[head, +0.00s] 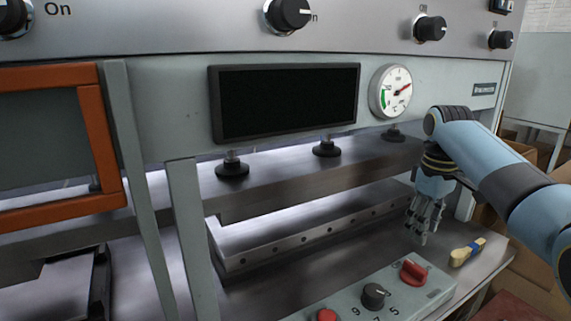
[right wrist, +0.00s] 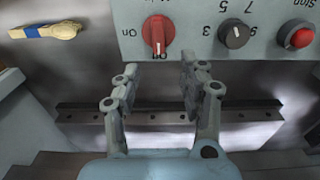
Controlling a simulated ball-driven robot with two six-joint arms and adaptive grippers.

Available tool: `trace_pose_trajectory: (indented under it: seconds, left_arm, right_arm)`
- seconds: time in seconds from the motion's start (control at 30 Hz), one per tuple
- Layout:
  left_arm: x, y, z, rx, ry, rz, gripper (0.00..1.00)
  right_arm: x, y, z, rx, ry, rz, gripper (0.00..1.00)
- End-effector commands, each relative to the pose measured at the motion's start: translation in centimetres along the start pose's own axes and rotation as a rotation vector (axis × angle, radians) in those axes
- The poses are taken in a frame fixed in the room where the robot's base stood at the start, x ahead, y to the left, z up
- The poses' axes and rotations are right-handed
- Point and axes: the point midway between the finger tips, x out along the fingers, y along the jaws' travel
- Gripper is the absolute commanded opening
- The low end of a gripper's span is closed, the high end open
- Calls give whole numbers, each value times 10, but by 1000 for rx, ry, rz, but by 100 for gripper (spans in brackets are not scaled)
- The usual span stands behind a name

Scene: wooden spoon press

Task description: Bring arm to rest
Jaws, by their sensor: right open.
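My right gripper (head: 424,222) hangs in front of the right end of the press, fingers pointing down. In the right wrist view its two fingers (right wrist: 160,88) are spread with nothing between them. A wooden spoon (head: 467,252) with a blue band lies on the metal surface, right of the control box and apart from the gripper. The spoon also shows at the upper left of the right wrist view (right wrist: 47,31). My left gripper is not in view.
A control box (head: 384,292) with a red switch (head: 414,272), a black dial (head: 374,295) and a red stop button (head: 326,315) stands at the front. The press's lower plate (head: 300,238) lies behind it. Cardboard boxes (head: 525,240) are at the right.

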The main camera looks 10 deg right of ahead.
Motion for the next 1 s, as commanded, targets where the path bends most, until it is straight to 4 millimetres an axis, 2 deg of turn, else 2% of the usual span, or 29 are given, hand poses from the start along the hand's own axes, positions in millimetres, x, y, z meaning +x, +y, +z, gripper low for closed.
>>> trace_pose_trajectory:
  seconds: [0.03, 0.13, 0.2, 0.3, 0.37, 0.4, 0.5, 0.6, 0.8, 1.0]
  left_arm:
    - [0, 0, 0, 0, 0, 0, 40]
    - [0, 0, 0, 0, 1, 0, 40]
    - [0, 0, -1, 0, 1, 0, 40]
    - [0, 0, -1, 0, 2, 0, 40]
    - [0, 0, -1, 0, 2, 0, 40]
    - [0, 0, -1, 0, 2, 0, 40]
    - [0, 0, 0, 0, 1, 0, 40]
    - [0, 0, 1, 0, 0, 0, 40]
    - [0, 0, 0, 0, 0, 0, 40]
    - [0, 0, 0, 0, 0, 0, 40]
  right_arm:
    - [15, -8, 11, 7, -2, 9, 42]
    - [44, -30, 40, 35, 18, 47, 42]
    - [63, -51, 67, 61, 41, 73, 42]
    - [80, -84, 112, 103, 82, 104, 42]
    - [83, -103, 138, 129, 110, 117, 42]
    - [83, -115, 154, 145, 126, 124, 42]
    - [77, -138, 186, 181, 163, 133, 42]
    - [68, -156, 212, 210, 191, 137, 42]
    - [48, -182, 250, 258, 235, 138, 42]
    - [26, -201, 279, 299, 271, 137, 42]
